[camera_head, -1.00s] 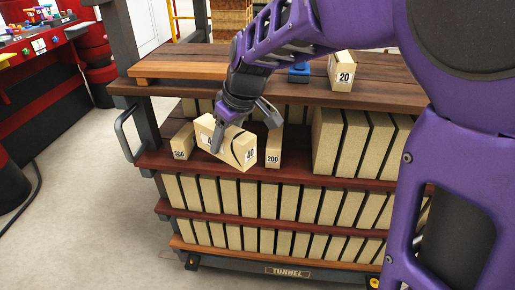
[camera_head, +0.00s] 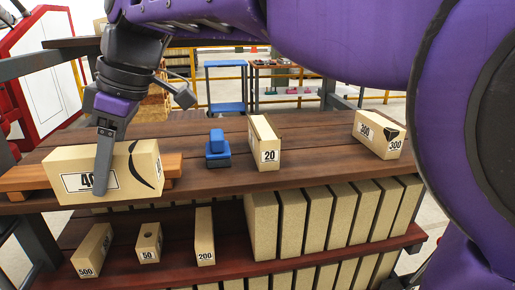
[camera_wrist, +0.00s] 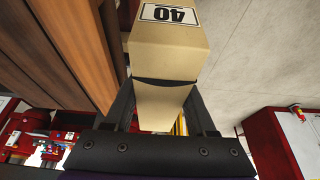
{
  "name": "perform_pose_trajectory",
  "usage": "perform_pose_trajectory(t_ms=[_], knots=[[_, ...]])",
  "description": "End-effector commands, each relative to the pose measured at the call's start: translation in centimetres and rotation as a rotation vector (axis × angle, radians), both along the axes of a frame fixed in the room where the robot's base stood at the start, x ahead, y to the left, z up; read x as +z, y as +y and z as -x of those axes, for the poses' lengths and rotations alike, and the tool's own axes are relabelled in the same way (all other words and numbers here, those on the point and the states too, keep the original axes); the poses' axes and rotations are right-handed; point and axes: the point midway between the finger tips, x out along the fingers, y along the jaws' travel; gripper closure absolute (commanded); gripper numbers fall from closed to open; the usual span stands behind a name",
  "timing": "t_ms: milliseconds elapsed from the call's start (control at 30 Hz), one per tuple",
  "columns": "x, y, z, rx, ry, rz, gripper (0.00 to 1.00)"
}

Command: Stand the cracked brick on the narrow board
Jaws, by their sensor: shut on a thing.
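The cracked brick (camera_head: 125,160) is tan, labelled 40, with a dark curved crack line near its right end. My gripper (camera_head: 102,184) is shut on it, one finger across its front face beside the label. The brick lies lengthwise, level with the top shelf's front edge. The narrow board (camera_head: 174,166) is a lighter orange-brown strip on the top shelf, behind the brick, which hides its middle. I cannot tell whether they touch. In the wrist view the brick (camera_wrist: 168,58) is between both fingers (camera_wrist: 163,105), its crack line facing the camera.
On the top shelf (camera_head: 310,155) stand a blue block (camera_head: 217,152), a brick labelled 20 (camera_head: 263,143) and one labelled 300 (camera_head: 380,134). The lower shelf holds bricks labelled 500 (camera_head: 93,250), 50 (camera_head: 148,243) and 200 (camera_head: 205,237), plus a row of large bricks (camera_head: 307,225).

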Motion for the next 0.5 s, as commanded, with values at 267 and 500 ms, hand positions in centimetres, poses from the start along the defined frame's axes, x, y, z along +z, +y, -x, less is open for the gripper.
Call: perform_pose_trajectory(t_ms=[267,500], knots=[[0.6,0.0,0.0,0.000,-0.009,-0.009,0.93],[0.7,0.2,-1.6,0.000,-0.008,-0.009,0.93]])
